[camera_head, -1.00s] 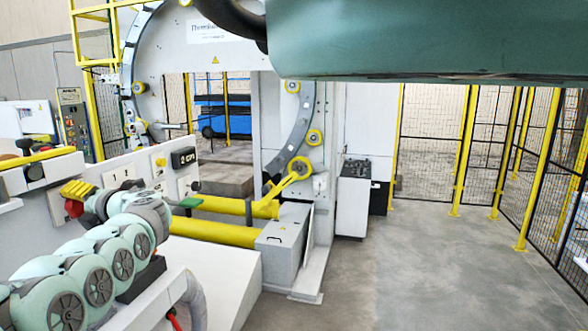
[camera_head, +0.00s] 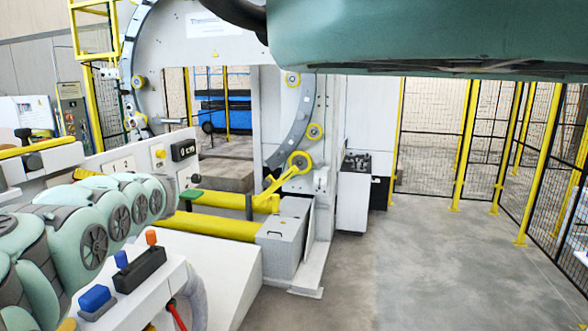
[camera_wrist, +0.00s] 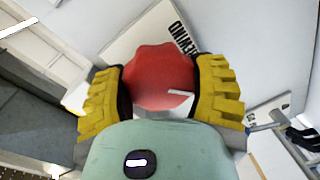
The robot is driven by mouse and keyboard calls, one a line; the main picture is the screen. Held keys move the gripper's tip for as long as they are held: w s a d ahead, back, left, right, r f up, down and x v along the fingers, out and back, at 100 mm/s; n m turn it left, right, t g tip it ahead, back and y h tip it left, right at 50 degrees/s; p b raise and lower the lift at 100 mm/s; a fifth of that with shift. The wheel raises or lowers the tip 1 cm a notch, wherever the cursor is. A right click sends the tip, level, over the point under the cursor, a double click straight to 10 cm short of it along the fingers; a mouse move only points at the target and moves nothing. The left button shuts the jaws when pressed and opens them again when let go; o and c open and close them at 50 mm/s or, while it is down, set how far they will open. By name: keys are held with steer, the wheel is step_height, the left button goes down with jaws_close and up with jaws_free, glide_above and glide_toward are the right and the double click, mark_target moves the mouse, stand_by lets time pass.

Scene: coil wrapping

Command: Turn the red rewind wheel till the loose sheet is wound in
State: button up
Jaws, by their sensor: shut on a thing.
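The red rewind wheel (camera_wrist: 158,75) fills the middle of the wrist view. It is a round, scalloped knob with a short white mark near its lower right rim. My gripper (camera_wrist: 160,92) has its yellow ridged fingers on the left and right sides of the wheel and is shut on it. In the head view, my arm runs along the lower left; the gripper and wheel cannot be made out there. I cannot make out the loose sheet in either view.
A white plate with black lettering (camera_wrist: 150,38) lies behind the wheel. In the head view, a block with blue and orange buttons (camera_head: 133,268) sits on the near panel. The large ring machine (camera_head: 300,120) stands ahead. Grey floor (camera_head: 430,260) is open at right, bounded by yellow-post fencing (camera_head: 463,150).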

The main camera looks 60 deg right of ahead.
steer(key=shift+m, duration=0.6)
steer(key=o, duration=1.2)
steer(key=shift+o, duration=0.2)
steer(key=shift+s, duration=0.1)
steer(key=v, duration=1.1)
steer(key=shift+s, duration=0.35)
steer(key=shift+d, duration=0.2)
